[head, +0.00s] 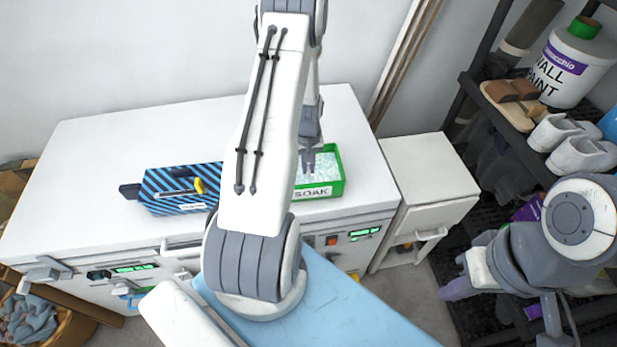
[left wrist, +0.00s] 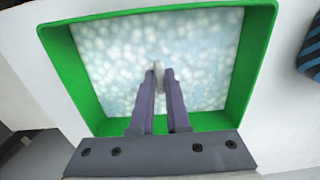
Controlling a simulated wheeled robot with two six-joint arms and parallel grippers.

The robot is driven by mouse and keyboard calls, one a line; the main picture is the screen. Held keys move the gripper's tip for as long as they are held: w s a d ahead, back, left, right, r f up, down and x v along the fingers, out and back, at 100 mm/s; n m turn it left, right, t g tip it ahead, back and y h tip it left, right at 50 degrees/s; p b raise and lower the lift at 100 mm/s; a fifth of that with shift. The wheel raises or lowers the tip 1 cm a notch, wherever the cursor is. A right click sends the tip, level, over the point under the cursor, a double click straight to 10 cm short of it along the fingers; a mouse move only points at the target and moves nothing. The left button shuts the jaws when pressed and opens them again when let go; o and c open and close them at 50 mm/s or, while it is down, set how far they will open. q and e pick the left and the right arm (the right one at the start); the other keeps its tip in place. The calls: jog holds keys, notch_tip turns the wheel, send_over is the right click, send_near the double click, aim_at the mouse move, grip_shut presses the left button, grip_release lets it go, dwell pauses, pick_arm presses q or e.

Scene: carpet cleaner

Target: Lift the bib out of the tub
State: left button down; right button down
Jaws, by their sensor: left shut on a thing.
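The green tub (head: 333,186), its front label reading SOAK, stands on the white counter and holds pale, foamy liquid. It fills much of the left wrist view (left wrist: 60,75). My left gripper (head: 309,167) points down into the tub. In the left wrist view its fingers (left wrist: 160,78) are closed on a small pale piece (left wrist: 158,68) at the foam, which looks like part of the bib. The rest of the bib cannot be made out under the suds. My right gripper (head: 458,284) is at the right, far from the tub; its finger gap is unclear.
A blue-and-black striped box (head: 165,193) with a yellow-handled tool stands left of the tub. A lower white cabinet (head: 430,170) is to the right. A shelf with a paint bucket (head: 570,68) and slippers (head: 580,145) stands far right. A laundry basket (head: 75,320) is at lower left.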

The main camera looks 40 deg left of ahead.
pick_arm(q)
jog(key=shift+r+p, duration=0.45)
jog(key=shift+r, duration=0.25)
notch_tip(320, 180, up, 8)
jog(key=p, duration=0.6)
jog(key=shift+r, duration=0.25)
dwell(0.4)
